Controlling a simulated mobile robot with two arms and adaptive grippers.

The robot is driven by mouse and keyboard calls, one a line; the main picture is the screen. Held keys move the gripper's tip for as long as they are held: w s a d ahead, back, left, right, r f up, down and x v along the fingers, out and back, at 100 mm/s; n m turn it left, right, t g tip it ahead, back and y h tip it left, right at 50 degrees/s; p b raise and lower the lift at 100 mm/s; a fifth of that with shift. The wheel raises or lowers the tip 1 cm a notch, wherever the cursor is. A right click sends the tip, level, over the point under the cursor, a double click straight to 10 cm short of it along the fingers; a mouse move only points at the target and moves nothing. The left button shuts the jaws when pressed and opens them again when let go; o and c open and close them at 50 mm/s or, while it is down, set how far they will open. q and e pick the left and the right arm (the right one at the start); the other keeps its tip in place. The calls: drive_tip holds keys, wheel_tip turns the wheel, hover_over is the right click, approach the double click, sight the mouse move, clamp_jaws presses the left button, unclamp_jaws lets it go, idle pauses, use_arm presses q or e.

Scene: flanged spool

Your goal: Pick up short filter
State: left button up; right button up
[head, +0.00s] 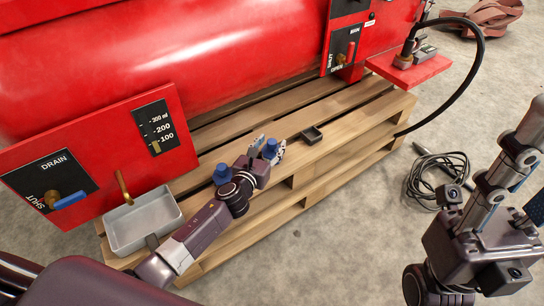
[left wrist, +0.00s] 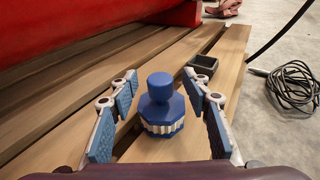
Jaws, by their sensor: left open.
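A blue filter (head: 270,148) with a round knob on top stands upright on the wooden pallet. In the left wrist view the blue filter (left wrist: 161,108) shows a white ribbed band low on its body. My left gripper (head: 267,151) is open, with one finger on each side of this filter; gaps show between it and the pads. A second blue filter (head: 222,175) stands beside my left wrist, its lower part partly hidden. I cannot tell from their visible parts which filter is shorter.
A small dark tray (head: 312,135) sits on the pallet (head: 330,172) just beyond my left gripper. A grey drain pan (head: 145,222) stands at the left. The red tank (head: 200,60) borders the pallet behind. A cable coil (head: 435,178) lies on the floor.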

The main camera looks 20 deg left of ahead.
use_arm(q)
drive_tip(key=shift+w+f, duration=0.1)
drive_tip(key=shift+w, duration=0.6)
drive_tip(key=shift+c, duration=0.4)
clamp_jaws()
